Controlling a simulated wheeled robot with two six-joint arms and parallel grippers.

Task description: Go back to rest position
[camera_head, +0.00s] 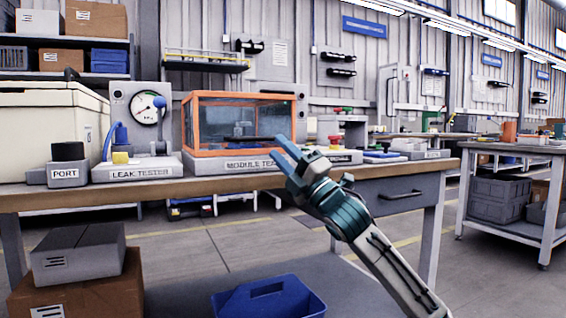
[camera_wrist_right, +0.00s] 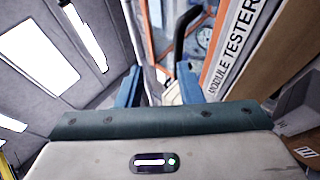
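My right gripper (camera_head: 286,148) is raised in front of the module tester (camera_head: 240,167), near the right part of its orange-framed clear box. In the right wrist view its two blue fingers (camera_wrist_right: 159,82) stand apart with a gap between them, and I see nothing held. A black curved handle (camera_wrist_right: 184,32) shows beyond the fingers in that view, beside the orange frame. The handle also shows as a dark bar (camera_head: 245,138) in the head view, close to the fingertips; I cannot tell whether they touch. My left gripper is not in view.
The leak tester (camera_head: 137,172) with its gauge and the port block (camera_head: 66,174) stand left on the workbench (camera_head: 150,190). A blue bin (camera_head: 268,297) and boxes (camera_head: 78,252) sit low in front. Another bench (camera_head: 515,150) stands at right, with open floor between.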

